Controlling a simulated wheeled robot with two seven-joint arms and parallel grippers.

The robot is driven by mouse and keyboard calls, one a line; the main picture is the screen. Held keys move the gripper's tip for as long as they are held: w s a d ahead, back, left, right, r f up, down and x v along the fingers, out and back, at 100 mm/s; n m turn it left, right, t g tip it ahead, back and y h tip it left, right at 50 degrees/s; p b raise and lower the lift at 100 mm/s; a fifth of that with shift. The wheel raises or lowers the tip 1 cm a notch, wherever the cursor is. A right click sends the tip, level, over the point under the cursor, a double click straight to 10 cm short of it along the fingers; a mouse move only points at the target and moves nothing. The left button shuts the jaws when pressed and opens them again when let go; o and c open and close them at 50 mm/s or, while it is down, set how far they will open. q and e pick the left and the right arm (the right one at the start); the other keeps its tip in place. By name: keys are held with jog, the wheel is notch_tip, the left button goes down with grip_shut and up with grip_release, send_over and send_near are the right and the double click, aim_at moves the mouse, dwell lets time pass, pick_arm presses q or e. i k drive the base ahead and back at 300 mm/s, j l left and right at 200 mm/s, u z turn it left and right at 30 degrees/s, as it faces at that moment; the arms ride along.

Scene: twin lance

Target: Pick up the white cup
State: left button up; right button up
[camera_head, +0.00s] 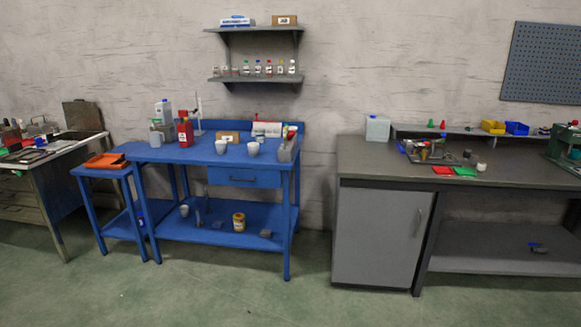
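Two white cups stand on the blue table's top (185,153): one white cup (220,147) near the middle and another white cup (253,149) a little to its right. A third pale cup (184,210) sits on the blue table's lower shelf, at the left. A small white container (481,167) stands on the grey workbench at the right; I cannot tell if it is a cup. Neither of my grippers is in view.
The blue table also holds a red canister (185,133) and several boxes at the back. An orange tray (105,161) lies on the side table. The grey workbench (375,160) stands to the right, with a gap between. The green floor in front is clear.

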aim_at(253, 147)
jog(key=i+j+z, duration=0.35)
jog(key=i, duration=0.3)
jog(key=i+j+z, duration=0.35)
jog(key=i+j, duration=0.3)
